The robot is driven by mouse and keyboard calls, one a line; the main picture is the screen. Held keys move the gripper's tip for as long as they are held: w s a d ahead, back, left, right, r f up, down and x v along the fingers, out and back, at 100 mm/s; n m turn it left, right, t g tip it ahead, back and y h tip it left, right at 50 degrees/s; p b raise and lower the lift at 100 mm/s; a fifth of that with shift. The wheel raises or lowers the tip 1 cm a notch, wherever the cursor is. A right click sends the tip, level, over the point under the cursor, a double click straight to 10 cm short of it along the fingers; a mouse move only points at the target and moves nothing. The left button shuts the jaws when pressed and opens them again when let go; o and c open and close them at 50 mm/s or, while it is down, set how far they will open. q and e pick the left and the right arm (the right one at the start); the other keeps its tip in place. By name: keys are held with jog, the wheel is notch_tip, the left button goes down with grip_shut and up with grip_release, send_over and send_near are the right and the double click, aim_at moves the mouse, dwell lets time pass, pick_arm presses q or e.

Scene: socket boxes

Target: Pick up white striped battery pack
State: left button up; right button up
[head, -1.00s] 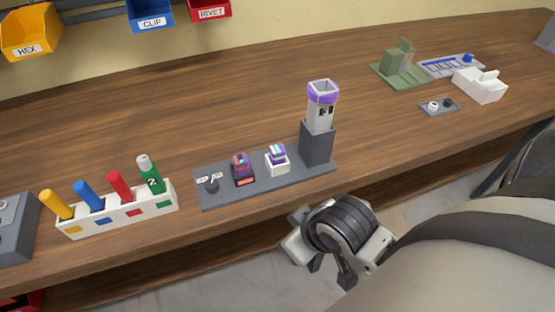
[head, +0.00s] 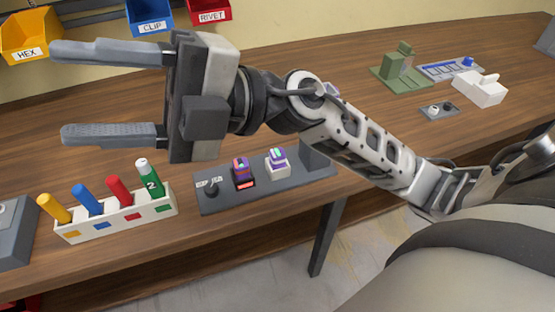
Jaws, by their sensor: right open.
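Two small purple-topped packs sit in sockets on a grey base plate (head: 215,204). The right-hand pack (head: 277,155), in a white socket, shows whitish and green marks on top and looks most like the white striped battery pack. The left-hand pack (head: 240,169), in a dark socket with a red lit front, shows orange and dark marks. My right gripper (head: 64,93) is wide open and empty, its fingers pointing left. It hangs above the bench, left of and higher in the picture than both packs. My left gripper is out of view.
A grey tower (head: 316,156) on the plate is mostly hidden behind my right arm. A white rack (head: 120,222) with coloured cylinders stands at the left. A green fixture (head: 397,72) and a white box (head: 480,88) stand at the back right. Bins hang on the wall.

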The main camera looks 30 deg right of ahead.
notch_tip(320, 180, down, 5)
jog(key=s+n+g+h, duration=0.2)
jog(key=n+g+h, duration=0.2)
jog(key=m+t+h, duration=0.4)
jog(key=h, duration=1.5)
send_over(278, 153)
jog(key=s, duration=0.2)
jog(key=f, duration=1.2)
jog(key=a+f, duration=0.1)
jog(key=f, duration=0.5)
jog(key=shift+w+f+b, duration=0.15)
jog(key=shift+w+b, duration=0.1)
jog(key=shift+b, duration=0.15)
jog(key=x, duration=0.3)
jog(key=p+x, duration=0.1)
jog(key=shift+d+f, duration=0.3)
jog(key=shift+w+f, duration=0.15)
jog(key=shift+f, duration=0.4)
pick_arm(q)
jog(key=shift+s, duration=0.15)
pick_arm(e)
jog(key=c, duration=1)
